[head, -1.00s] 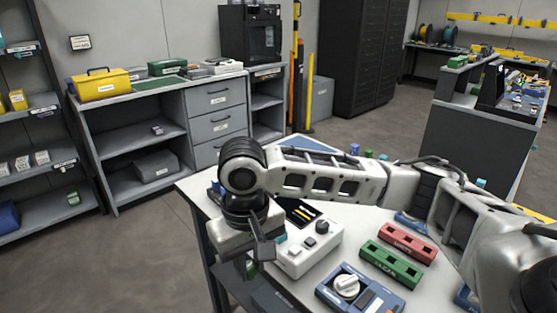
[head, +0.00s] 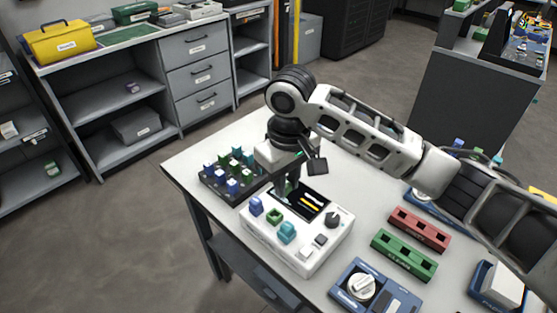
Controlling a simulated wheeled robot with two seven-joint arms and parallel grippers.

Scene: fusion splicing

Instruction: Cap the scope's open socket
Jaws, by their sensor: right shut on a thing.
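The scope (head: 313,262) is a white box with a dark screen (head: 318,197) on its top, at the table's left front in the head view. Along its left side stand a blue cap (head: 256,206), a green-rimmed socket (head: 274,216) that looks open, and a teal cap (head: 287,232). My right gripper (head: 288,188) points down over the scope's back left part, just behind the green socket. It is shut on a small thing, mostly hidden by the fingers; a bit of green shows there. My left gripper is out of view.
A dark rack (head: 210,184) with several blue, green and teal caps stands just left of the gripper. A red block (head: 420,230), a green block (head: 404,255) and a blue device with a white dial (head: 361,286) lie to the right. The table's left corner is bare.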

